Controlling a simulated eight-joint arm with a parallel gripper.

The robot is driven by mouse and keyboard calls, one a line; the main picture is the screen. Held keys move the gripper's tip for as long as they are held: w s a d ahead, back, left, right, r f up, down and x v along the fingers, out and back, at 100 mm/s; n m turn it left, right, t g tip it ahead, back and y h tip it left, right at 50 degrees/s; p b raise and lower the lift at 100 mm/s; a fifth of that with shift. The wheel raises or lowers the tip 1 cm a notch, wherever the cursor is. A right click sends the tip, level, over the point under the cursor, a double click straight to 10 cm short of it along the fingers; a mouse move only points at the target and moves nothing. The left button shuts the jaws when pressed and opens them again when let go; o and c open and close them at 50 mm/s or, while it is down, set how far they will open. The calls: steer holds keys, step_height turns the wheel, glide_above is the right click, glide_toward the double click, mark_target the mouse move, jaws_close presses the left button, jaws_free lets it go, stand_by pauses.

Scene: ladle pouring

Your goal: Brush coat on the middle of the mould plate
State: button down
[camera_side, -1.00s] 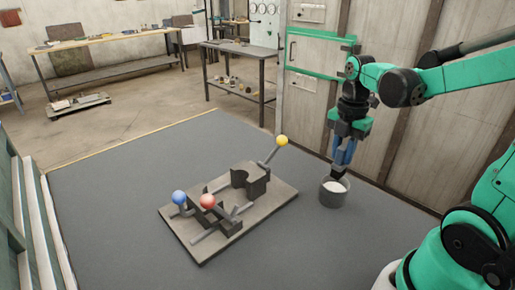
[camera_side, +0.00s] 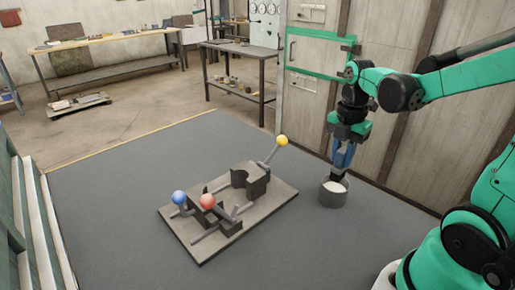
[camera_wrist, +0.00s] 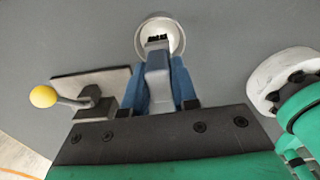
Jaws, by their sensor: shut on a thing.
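The mould plate (camera_side: 190,250) is a flat grey slab lying on the dark mat. It carries dark mould blocks (camera_side: 256,180) and levers with a yellow ball (camera_side: 282,141), a blue ball (camera_side: 179,197) and a red ball (camera_side: 208,202). A grey round pot (camera_side: 333,198) with white coat (camera_side: 337,187) stands to the right of the plate. My gripper (camera_side: 343,158) is above the pot, its blue fingers shut on the brush (camera_wrist: 157,68), whose dark bristles reach into the pot (camera_wrist: 178,38) in the wrist view. The bristle tip is hidden in the side view.
The dark mat (camera_side: 110,190) is clear around the plate and pot. A wooden wall (camera_side: 405,120) stands behind the pot. Workbenches (camera_side: 240,55) with small items stand farther back.

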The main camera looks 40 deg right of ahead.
mark_target(339, 166)
steer(key=shift+f, duration=1.15)
steer(key=shift+f, duration=0.6)
stand_by(0.4)
steer(key=shift+r, duration=0.1)
stand_by(0.4)
steer(key=shift+r, duration=3.65)
